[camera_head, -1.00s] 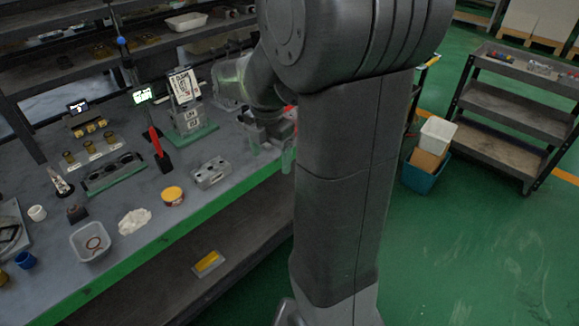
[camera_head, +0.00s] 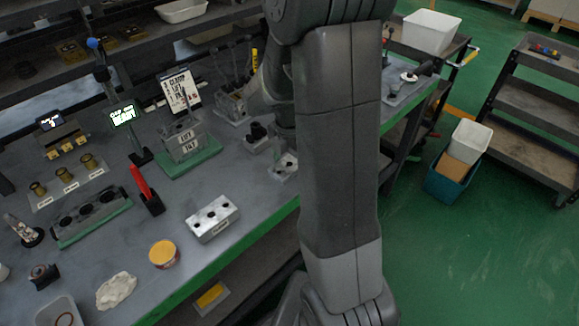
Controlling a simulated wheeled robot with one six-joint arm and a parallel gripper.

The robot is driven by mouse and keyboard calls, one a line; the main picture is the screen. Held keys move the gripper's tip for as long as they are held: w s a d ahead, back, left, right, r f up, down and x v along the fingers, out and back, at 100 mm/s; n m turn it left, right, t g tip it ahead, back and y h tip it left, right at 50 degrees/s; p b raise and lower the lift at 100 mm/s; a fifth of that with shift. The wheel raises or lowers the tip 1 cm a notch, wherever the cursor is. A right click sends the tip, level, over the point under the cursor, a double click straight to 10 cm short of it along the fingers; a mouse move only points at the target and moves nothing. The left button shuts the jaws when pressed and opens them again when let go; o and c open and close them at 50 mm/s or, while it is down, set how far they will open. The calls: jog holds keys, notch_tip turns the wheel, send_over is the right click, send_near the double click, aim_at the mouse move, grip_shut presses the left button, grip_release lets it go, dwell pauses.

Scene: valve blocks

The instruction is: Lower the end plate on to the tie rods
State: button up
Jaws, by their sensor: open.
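A valve block (camera_head: 182,141) with white labels stands on a green base on the bench. Several thin upright rods stand on a small light base (camera_head: 234,112) behind it; I cannot tell whether these are the tie rods. A silver block (camera_head: 212,218) with dark holes lies near the bench's front edge; I cannot tell whether it is the end plate. My gripper (camera_head: 284,151) shows only partly, left of my large arm link, above a light metal piece (camera_head: 286,167). It is open, but its fingertips are hard to make out and nothing clear is between them.
A red-handled tool in a black holder (camera_head: 151,202), a yellow-topped tin (camera_head: 164,254) and a white rag (camera_head: 116,291) lie on the bench. A green-based rack (camera_head: 92,218) is at left. A cart (camera_head: 541,110) and blue bin (camera_head: 452,184) stand at right on open floor.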

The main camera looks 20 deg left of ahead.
jog(key=c, duration=1.3)
